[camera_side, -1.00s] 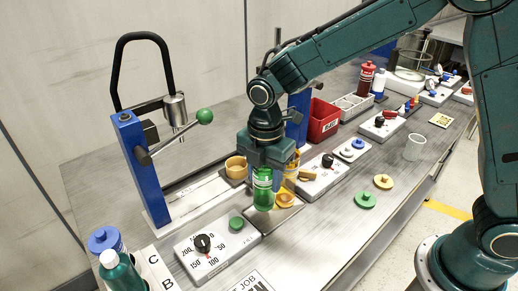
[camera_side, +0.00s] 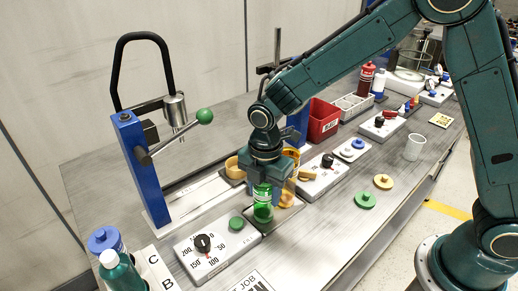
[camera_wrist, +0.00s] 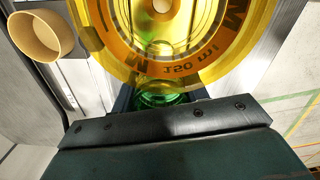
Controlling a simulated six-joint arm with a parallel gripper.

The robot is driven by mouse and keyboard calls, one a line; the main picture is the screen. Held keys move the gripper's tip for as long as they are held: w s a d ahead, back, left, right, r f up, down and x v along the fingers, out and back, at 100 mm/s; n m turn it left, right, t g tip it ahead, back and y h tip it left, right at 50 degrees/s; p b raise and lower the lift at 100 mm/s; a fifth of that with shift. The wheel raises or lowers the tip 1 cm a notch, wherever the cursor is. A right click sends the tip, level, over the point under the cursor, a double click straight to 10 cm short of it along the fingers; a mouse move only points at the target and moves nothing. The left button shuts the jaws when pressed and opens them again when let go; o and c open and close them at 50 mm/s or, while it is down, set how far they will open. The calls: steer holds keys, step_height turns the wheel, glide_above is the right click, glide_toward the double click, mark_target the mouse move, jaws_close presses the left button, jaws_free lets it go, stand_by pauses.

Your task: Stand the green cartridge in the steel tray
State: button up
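The green cartridge (camera_side: 263,208) is upright below my gripper (camera_side: 264,189), which is shut on its upper part. The cartridge's lower end is at the steel tray (camera_side: 290,215), a flat square plate with a low rim. I cannot tell whether the cartridge touches the tray floor. In the wrist view, a bit of the green cartridge (camera_wrist: 160,96) shows between the fingers (camera_wrist: 158,103); the rest is hidden. A clear amber vessel (camera_wrist: 180,62) marked 150 ml fills the upper middle there, and it stands close behind the gripper in the side view.
A tan cup (camera_side: 235,168) stands behind left, and a blue press (camera_side: 140,165) with a green-knobbed lever (camera_side: 204,116) is at left. A dial box (camera_side: 215,245) lies in front. Switch boxes (camera_side: 322,177) and a red bin (camera_side: 323,121) stand right. Green (camera_side: 365,200) and yellow lids lie on open table.

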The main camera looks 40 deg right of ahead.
steer(key=o, duration=0.4)
steer(key=shift+r, duration=0.15)
step_height(320, 180, up, 12)
steer(key=shift+f, duration=0.1)
stand_by(0.5)
stand_by(0.5)
steer(key=s+d+r+m+t, duration=0.3)
steer(key=s+d+r+m, duration=0.5)
steer(key=s+d+m, duration=0.15)
steer(key=s+d+m+t, duration=0.1)
steer(key=s+d+m, duration=0.1)
steer(key=s+m, duration=0.1)
steer(key=s+d+m, duration=0.2)
steer(key=s+m, duration=0.2)
steer(key=s, duration=0.1)
steer(key=s+d+m+t, duration=0.1)
steer(key=s+d+m, duration=0.1)
steer(key=s+m, duration=0.2)
steer(key=shift+s+d+m+t, duration=0.15)
steer(key=shift+d+m+t, duration=0.1)
steer(key=shift+t, duration=0.05)
